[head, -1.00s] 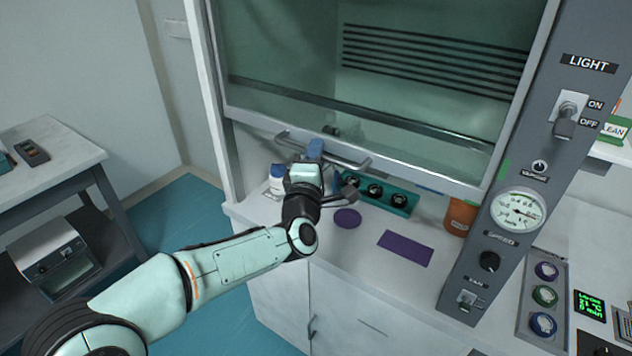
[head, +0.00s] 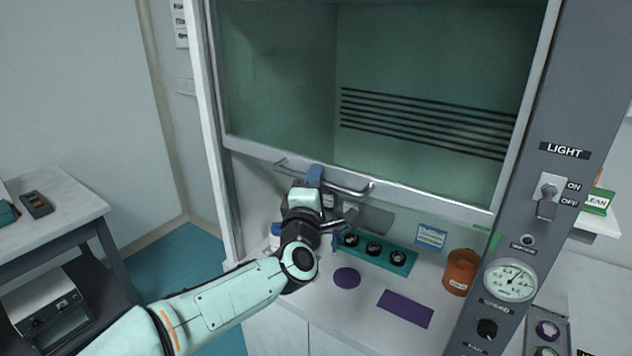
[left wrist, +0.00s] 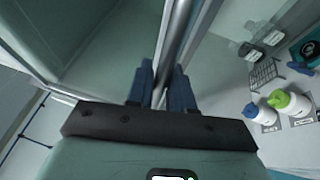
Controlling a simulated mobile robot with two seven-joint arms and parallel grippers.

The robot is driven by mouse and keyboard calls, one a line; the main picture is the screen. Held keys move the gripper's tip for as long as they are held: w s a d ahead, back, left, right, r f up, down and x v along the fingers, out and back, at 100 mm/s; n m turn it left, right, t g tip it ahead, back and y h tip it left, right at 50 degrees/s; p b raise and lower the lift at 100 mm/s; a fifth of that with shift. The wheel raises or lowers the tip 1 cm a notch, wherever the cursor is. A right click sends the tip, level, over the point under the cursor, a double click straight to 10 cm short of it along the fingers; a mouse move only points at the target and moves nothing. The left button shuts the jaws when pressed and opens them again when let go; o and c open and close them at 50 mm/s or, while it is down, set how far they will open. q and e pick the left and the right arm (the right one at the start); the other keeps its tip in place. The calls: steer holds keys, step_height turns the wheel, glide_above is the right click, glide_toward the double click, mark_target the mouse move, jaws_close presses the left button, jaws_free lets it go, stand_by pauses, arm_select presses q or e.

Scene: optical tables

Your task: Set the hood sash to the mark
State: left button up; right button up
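The hood sash is a glass pane in a light grey frame; its lower rail (head: 420,200) crosses the hood front. A metal bar handle (head: 350,188) runs along this rail. My left gripper (head: 314,175) is at the handle's left part, its blue fingers closed around the bar; the left wrist view shows the bar (left wrist: 176,45) between both fingers (left wrist: 162,88). A green mark (head: 494,242) is on the right post, a little below the right end of the sash rail. My right gripper is not in view.
Under the sash, the worktop holds a teal rack (head: 385,253) with black-topped vials, an orange jar (head: 460,271), a purple round mat (head: 347,278) and a purple rectangular mat (head: 405,308). White bottles (left wrist: 260,112) stand at the left. The control post (head: 530,215) rises at right.

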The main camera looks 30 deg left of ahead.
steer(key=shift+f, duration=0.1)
arm_select(q)
steer(key=shift+s+d+f, duration=0.15)
steer(key=shift+s, duration=0.2)
steer(key=b+v, duration=0.3)
steer(key=v, duration=0.9)
steer(key=shift+s+b, duration=0.3)
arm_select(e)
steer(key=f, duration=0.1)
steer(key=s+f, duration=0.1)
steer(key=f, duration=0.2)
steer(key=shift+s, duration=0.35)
